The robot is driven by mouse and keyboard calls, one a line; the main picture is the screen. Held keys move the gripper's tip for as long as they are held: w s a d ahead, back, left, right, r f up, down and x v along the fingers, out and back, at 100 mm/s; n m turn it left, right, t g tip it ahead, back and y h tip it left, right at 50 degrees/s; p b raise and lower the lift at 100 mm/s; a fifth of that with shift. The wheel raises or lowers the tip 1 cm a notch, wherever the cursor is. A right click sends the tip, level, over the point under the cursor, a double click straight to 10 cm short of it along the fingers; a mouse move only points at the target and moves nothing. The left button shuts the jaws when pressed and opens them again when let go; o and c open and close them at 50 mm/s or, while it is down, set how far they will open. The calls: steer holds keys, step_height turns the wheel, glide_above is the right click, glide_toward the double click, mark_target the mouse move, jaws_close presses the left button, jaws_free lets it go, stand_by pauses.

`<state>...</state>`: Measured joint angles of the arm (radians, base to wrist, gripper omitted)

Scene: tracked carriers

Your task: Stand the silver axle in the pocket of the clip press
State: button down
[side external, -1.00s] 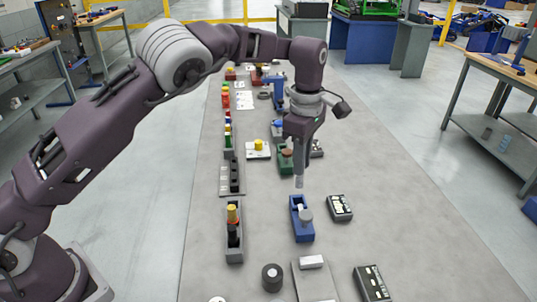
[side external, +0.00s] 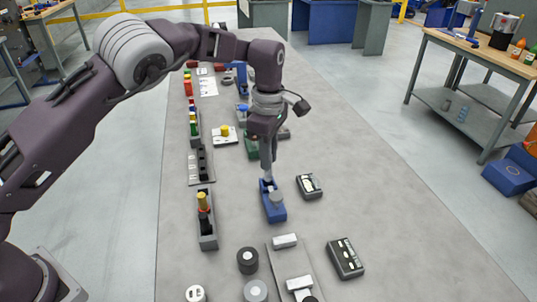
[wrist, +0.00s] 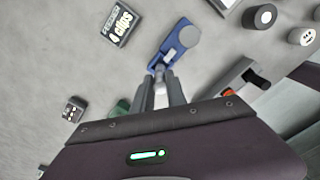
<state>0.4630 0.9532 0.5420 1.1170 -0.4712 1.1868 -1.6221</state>
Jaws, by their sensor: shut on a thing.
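The clip press appears to be the blue block (side external: 274,211) with a grey round knob on its near half; it also shows in the wrist view (wrist: 168,55). My gripper (side external: 268,172) points down over its far end and is shut on the silver axle (side external: 268,180). The axle is upright, with its lower end at the far end of the press. In the wrist view the axle (wrist: 160,74) shows between the fingertips, at the press's near end. The pocket is hidden, so I cannot tell whether the axle is inside it.
A dark box labelled clips (wrist: 121,22) sits beside the press, also in the side view (side external: 309,186). A grey rack with a yellow-topped stack (side external: 206,225) stands left. A grey plate with pale blocks (side external: 290,262) lies nearer.

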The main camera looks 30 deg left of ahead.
steer(key=shift+f, duration=1.55)
stand_by(1.7)
steer(key=c, duration=0.8)
jaws_free()
steer(key=shift+o, duration=0.2)
steer(key=shift+r, duration=0.1)
steer(key=shift+r, duration=3.4)
